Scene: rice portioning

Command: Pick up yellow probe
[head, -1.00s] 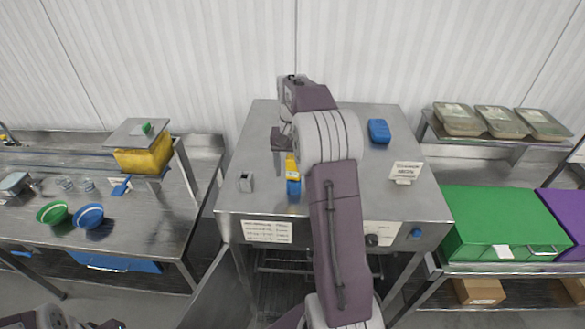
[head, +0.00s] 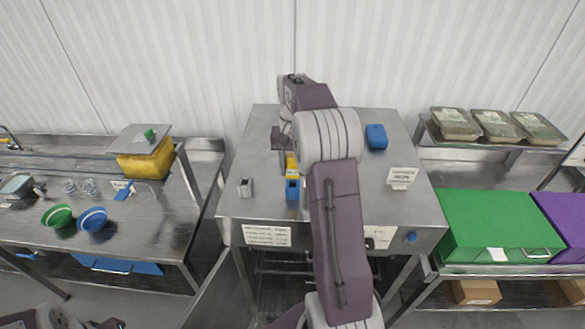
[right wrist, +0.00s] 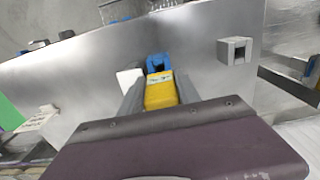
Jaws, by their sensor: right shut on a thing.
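The yellow probe (head: 291,164) is on the middle steel cabinet, at its blue holder (head: 292,187). In the right wrist view the yellow probe (right wrist: 160,91) lies between the two fingers of my right gripper (right wrist: 158,97), which is shut on it. The blue holder (right wrist: 158,62) shows just beyond the probe's end. I cannot tell whether the probe is clear of the holder. In the head view my right arm hides part of the cabinet top. Only part of my left arm shows at the bottom left; its fingers are out of view.
A small grey block (head: 245,187) stands left of the holder. A blue box (head: 376,137) and a white sign (head: 401,177) are on the cabinet's right side. Bowls and a yellow container (head: 147,163) are on the left bench. A green box (head: 497,225) is on the right.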

